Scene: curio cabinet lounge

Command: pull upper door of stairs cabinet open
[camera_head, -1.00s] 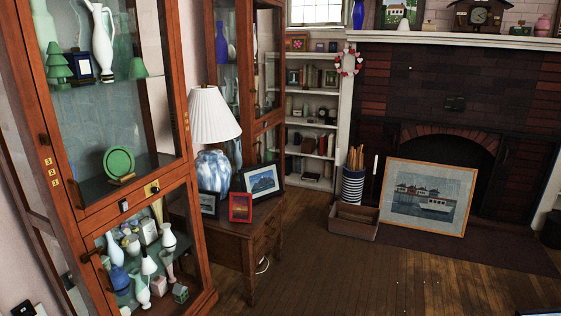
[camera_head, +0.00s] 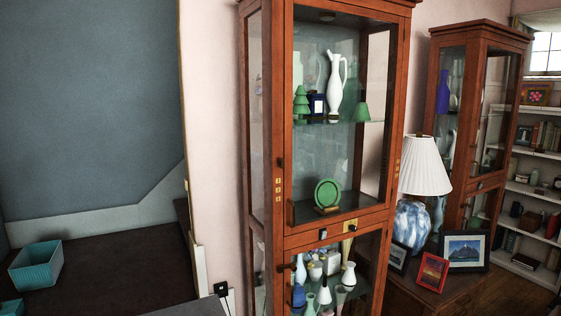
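A tall reddish wooden cabinet (camera_head: 262,130) with glass panels stands in the middle of the view, beside the stair area on the left. Its upper glass door (camera_head: 337,217) looks shut, flush with the frame. A small dark knob (camera_head: 281,162) sits on the left side of that door. Behind the glass are a white pitcher (camera_head: 336,88), green tree figures and a green plate (camera_head: 327,193). Below is a lower glass section with several vases, with a dark knob (camera_head: 281,267) at its left. Neither of my grippers is in view.
A side table right of the cabinet holds a white-shaded lamp (camera_head: 424,165) and picture frames (camera_head: 465,249). A second cabinet (camera_head: 484,110) and a bookshelf stand farther right. At left are a dark carpeted surface (camera_head: 110,262) and a teal basket (camera_head: 36,265).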

